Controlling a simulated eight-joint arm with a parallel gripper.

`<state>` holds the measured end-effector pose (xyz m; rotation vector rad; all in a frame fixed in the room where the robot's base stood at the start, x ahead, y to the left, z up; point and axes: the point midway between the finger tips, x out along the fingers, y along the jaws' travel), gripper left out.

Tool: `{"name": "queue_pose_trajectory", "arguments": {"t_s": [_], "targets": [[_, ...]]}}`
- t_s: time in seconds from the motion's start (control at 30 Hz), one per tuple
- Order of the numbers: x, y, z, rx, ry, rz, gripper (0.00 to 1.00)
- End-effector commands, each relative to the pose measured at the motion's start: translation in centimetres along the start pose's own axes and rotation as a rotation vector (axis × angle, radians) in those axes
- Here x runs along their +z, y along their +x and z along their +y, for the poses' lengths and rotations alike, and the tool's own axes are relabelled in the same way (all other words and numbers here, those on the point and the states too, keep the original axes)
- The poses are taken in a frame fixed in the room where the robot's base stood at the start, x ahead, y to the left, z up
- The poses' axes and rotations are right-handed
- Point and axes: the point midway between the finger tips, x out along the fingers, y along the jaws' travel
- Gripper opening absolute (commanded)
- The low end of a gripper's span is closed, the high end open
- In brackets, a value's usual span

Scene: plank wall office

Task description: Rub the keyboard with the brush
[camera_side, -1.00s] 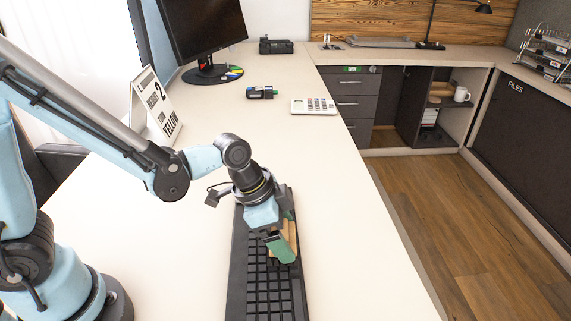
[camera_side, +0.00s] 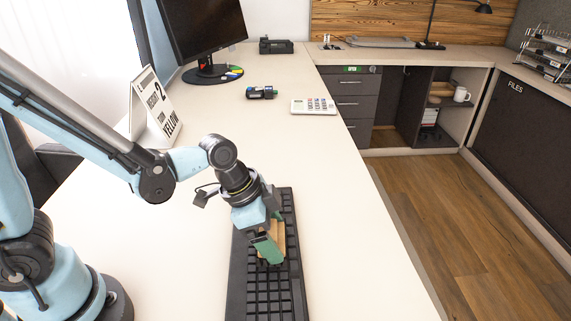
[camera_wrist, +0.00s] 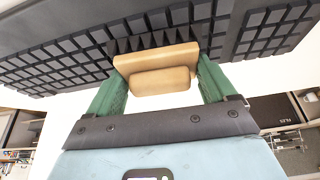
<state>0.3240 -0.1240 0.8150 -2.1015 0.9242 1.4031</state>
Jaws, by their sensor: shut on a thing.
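A long black keyboard (camera_side: 268,293) lies on the white desk, running from the front edge of the side view toward the back. My gripper (camera_side: 270,246) is low over the middle of the keyboard, with its green fingers pointing down. In the wrist view my gripper (camera_wrist: 158,82) is shut on a tan wooden brush (camera_wrist: 158,66). Dark bristles show on the brush's far side, against the keyboard (camera_wrist: 60,62). The brush (camera_side: 280,236) is partly hidden by a green finger in the side view. The bristles look to be at the keys, but firm contact is hard to tell.
A calculator (camera_side: 313,106), a small dark device (camera_side: 261,92), a folded sign (camera_side: 155,108) and a monitor (camera_side: 204,32) stand farther back on the desk. The desk right of the keyboard is clear up to its edge.

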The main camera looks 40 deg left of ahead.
Motion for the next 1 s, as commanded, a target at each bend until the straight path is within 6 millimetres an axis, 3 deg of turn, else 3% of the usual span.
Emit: {"name": "queue_pose_trajectory", "arguments": {"t_s": [0.23, 0.4, 1.0], "targets": [[2.2, -0.9, 0.1, -0.001, -0.002, -0.001, 0.51], [1.1, -3.4, 0.2, 0.0, 0.001, -0.001, 0.51], [-1.0, -8.2, 0.1, 0.0, 0.0, 0.0, 0.51]]}}
